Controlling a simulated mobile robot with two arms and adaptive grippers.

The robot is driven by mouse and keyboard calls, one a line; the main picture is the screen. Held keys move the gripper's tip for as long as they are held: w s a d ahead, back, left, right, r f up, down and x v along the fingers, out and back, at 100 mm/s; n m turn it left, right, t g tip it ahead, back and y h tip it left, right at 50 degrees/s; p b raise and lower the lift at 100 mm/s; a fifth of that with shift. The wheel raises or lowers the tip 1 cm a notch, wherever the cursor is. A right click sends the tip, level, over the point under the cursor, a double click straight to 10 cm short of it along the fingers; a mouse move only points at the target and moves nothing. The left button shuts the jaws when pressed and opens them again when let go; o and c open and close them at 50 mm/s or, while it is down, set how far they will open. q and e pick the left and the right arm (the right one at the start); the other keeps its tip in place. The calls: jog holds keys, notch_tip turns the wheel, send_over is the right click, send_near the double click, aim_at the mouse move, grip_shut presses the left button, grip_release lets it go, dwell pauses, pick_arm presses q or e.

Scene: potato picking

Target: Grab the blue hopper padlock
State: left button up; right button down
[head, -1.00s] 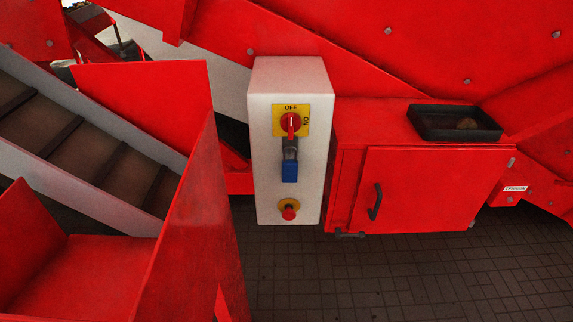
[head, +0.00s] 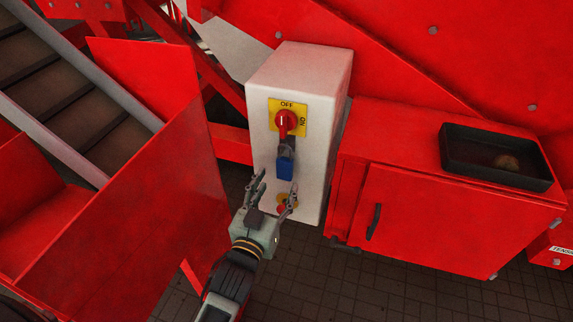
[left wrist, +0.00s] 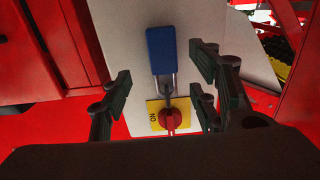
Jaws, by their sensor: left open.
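The blue padlock (head: 285,166) hangs by its shackle below the red rotary switch (head: 286,122) on the front of the white control box (head: 314,72). The switch sits on a yellow plate marked OFF and ON. My left gripper (head: 273,189) is open and empty, just below the padlock and in front of the box, partly covering the lower red button (head: 281,208). In the left wrist view the padlock (left wrist: 161,50) appears upside down between the spread fingers (left wrist: 160,90), apart from them. My right gripper is not in view.
A red cabinet (head: 430,215) with a dark handle stands right of the box, with a black tray (head: 545,181) holding a potato (head: 507,162) on top. A red panel (head: 150,200) and a conveyor (head: 60,75) lie to the left. Paved floor shows below.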

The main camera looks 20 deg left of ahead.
aim_at(283, 168)
pick_arm(q)
jog(key=shift+w+a, duration=0.15)
jog(key=shift+w, duration=0.8)
jog(key=w+p, duration=0.1)
jog(key=w, duration=0.3)
jog(key=shift+w+r, duration=0.15)
jog(key=shift+w, duration=0.45)
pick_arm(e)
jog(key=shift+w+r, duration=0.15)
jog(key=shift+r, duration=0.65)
pick_arm(q)
jog(key=shift+s, duration=0.1)
jog(key=shift+c, duration=1)
jog(key=c, duration=1.1)
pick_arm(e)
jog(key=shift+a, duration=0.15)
